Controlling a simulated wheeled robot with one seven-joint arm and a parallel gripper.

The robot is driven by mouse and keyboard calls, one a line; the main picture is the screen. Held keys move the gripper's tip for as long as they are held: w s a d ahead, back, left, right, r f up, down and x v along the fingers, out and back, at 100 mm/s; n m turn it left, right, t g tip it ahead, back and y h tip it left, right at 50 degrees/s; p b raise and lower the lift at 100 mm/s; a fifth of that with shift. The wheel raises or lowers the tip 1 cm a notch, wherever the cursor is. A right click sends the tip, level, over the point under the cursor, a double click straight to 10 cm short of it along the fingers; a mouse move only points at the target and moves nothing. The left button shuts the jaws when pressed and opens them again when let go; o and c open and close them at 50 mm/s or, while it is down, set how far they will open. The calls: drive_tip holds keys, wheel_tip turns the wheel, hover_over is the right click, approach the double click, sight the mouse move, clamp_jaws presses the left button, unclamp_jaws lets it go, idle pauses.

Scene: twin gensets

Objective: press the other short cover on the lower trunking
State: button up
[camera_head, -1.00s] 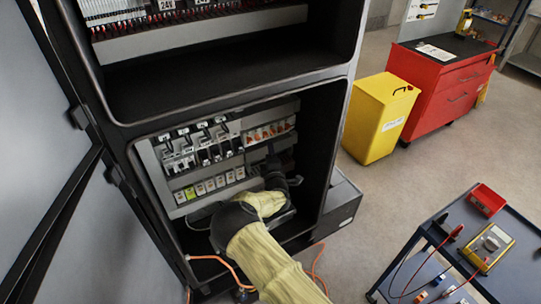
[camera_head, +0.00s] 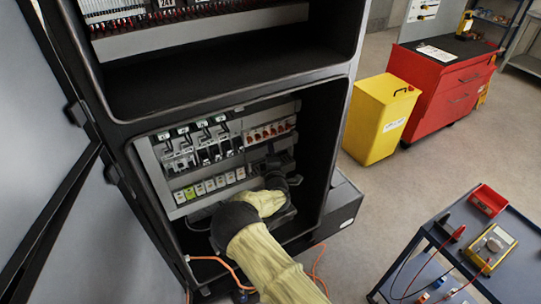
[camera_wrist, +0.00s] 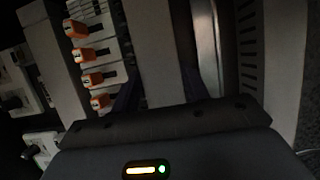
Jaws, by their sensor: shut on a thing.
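The lower cabinet bay holds a light grey trunking strip (camera_head: 204,169) running between two rows of devices. My gripper (camera_head: 274,163) is at the right end of this strip, and my forearm hides part of the bay below. In the wrist view my gripper (camera_wrist: 160,96) has its dark fingers on both sides of a plain light grey piece (camera_wrist: 154,45), close against it. I cannot tell where a short cover ends and the trunking begins, nor whether the cover sits flush.
Orange-tagged devices (camera_wrist: 90,78) stand close left of my fingers in the wrist view. A metal rail (camera_wrist: 207,40) and a slotted dark strip (camera_wrist: 248,45) lie to the right. The open cabinet door (camera_head: 50,130) is at the left; a yellow bin (camera_head: 380,118) stands right.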

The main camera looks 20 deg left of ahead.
drive_tip(key=shift+a, duration=0.1)
idle(0.7)
drive_tip(key=o, duration=1.1)
drive_tip(key=shift+w, duration=0.1)
drive_tip(key=shift+c, duration=0.2)
drive_tip(key=shift+r, duration=0.1)
drive_tip(key=b+v, duration=0.3)
drive_tip(key=v, duration=1.4)
drive_tip(key=shift+s+f+b, duration=0.2)
drive_tip(key=shift+s+b, duration=0.05)
drive_tip(key=shift+b, duration=0.15)
